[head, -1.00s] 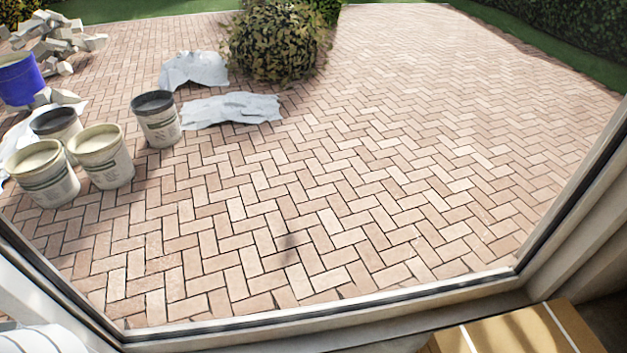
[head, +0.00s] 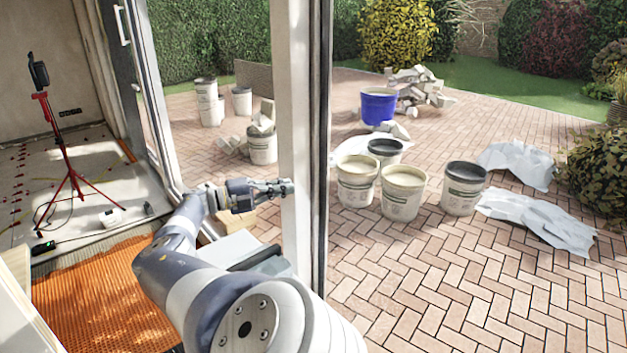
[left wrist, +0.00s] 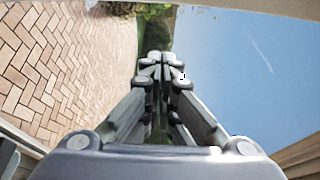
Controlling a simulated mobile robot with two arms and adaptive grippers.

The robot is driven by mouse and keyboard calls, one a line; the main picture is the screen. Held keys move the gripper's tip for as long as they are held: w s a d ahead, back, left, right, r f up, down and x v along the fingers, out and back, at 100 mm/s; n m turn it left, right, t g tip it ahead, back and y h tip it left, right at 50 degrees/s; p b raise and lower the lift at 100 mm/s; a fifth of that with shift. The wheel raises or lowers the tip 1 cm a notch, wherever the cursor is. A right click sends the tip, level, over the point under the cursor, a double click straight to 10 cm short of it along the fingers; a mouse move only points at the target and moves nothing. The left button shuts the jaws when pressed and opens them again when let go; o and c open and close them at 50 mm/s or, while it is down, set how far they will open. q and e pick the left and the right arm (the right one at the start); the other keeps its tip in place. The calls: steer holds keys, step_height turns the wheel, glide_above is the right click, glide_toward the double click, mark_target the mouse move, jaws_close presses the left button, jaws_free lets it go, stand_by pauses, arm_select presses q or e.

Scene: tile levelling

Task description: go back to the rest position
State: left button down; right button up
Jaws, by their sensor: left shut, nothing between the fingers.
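My left gripper (head: 284,187) is at the end of my left arm, raised in front of the white door frame post in the head view. Its fingers point to the right in that view. In the left wrist view the fingers of the left gripper (left wrist: 160,60) are together with nothing between them. Beyond them are brick paving, some greenery and sky. My right gripper is in neither view.
The white door frame post (head: 294,110) stands close to the left gripper. Outside are buckets (head: 402,190), a blue bucket (head: 378,107), grey sheets (head: 537,222) and herringbone paving. Inside are a red tripod (head: 65,150) and an orange mat (head: 105,300).

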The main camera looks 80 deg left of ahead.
arm_select(q)
steer(key=shift+a+f+b+v, duration=0.1)
steer(key=shift+v, duration=0.6)
steer(key=shift+a+f+b+v, duration=0.15)
steer(key=shift+v, duration=0.55)
steer(key=shift+a+f+b+v, duration=0.1)
steer(key=shift+v, duration=0.55)
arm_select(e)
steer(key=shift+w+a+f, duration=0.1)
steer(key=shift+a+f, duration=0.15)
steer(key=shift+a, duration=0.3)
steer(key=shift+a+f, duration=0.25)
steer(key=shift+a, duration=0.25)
